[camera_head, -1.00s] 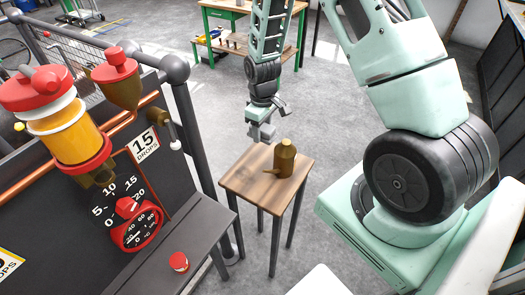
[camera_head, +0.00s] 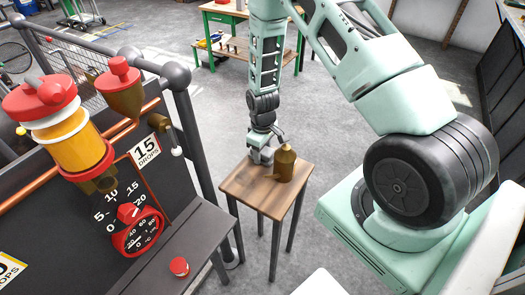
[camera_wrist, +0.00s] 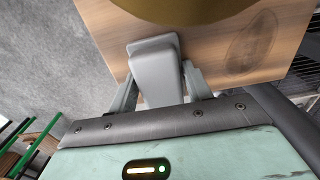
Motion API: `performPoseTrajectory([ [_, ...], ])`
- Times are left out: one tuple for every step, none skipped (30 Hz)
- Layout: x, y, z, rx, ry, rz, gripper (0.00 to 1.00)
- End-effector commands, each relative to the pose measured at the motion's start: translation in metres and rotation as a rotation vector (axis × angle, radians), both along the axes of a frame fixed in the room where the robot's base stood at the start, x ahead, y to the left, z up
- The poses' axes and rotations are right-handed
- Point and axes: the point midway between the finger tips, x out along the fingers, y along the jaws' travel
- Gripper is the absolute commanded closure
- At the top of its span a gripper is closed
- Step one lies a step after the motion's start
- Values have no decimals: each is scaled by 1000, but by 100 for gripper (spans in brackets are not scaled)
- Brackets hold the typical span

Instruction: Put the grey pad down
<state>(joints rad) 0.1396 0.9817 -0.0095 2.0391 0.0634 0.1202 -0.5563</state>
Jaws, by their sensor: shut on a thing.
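My gripper (camera_wrist: 158,90) is shut on the grey pad (camera_wrist: 153,68), a rounded light grey block between the two fingers in the wrist view. In the head view, my gripper (camera_head: 261,155) is at the far left part of the small wooden table (camera_head: 247,190), left of the brown oil can. The pad is close over the tabletop; I cannot tell whether it touches the wood. In the wrist view the tabletop (camera_wrist: 220,58) lies behind the pad, with a dark oval stain to the right.
The brown oil can (camera_head: 285,165) stands on the table close to my gripper; its base also shows in the wrist view (camera_wrist: 185,8). The table's front half is clear. A dark machine panel (camera_head: 60,230) with a red dial (camera_head: 137,232) stands at left. A green workbench (camera_head: 222,15) is behind.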

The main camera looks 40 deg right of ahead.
Motion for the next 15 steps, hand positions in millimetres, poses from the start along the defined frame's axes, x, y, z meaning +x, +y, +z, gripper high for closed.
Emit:
performPoseTrajectory([
  [0, 0, -1, 0, 0, 0, 42],
  [0, 0, -1, 0, 0, 0, 34],
  [0, 0, -1, 0, 0, 0, 29],
  [0, 0, -1, 0, 0, 0, 29],
  [0, 0, -1, 0, 0, 0, 29],
  [0, 0, -1, 1, 0, 0, 29],
  [0, 0, -1, 1, 0, 0, 29],
  [0, 0, -1, 1, 0, 0, 29],
  [0, 0, -1, 1, 0, 0, 29],
  [0, 0, -1, 1, 0, 0, 29],
  [0, 0, 0, 1, 0, 0, 29],
  [0, 0, 1, 0, 0, 0, 29],
  [0, 0, 3, 0, 0, 0, 29],
  [0, 0, 5, 0, 0, 0, 29],
  [0, 0, 7, 0, -1, 0, 29],
])
